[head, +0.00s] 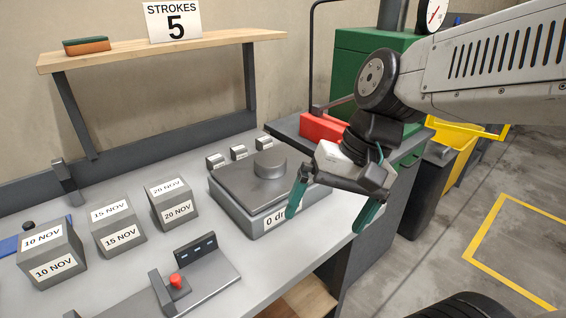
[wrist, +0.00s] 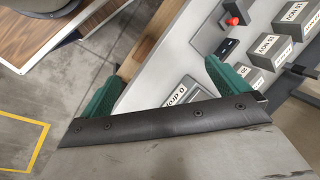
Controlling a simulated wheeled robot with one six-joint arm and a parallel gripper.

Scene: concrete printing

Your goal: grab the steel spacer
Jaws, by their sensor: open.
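A round grey metal disc (head: 270,163) lies on the top plate of a grey box (head: 258,222) labelled "0 d…" on the bench. It looks like the steel spacer, though I cannot be sure. My gripper (head: 330,208) has green fingers spread wide, with nothing between them. It hangs to the right of the box, near the bench's right edge, and its left finger overlaps the box's label in the head view. In the wrist view my gripper (wrist: 160,78) shows both green fingers apart. The disc is not visible there; part of the labelled box (wrist: 185,92) shows.
Grey cubes marked 10 NOV (head: 52,255), 15 NOV (head: 118,230) and 20 NOV (head: 174,206) stand left. A fixture with a red knob (head: 176,281) stands in front. A shelf (head: 160,50) spans the back. A red block (head: 322,128) and green cabinet (head: 350,60) are behind my arm.

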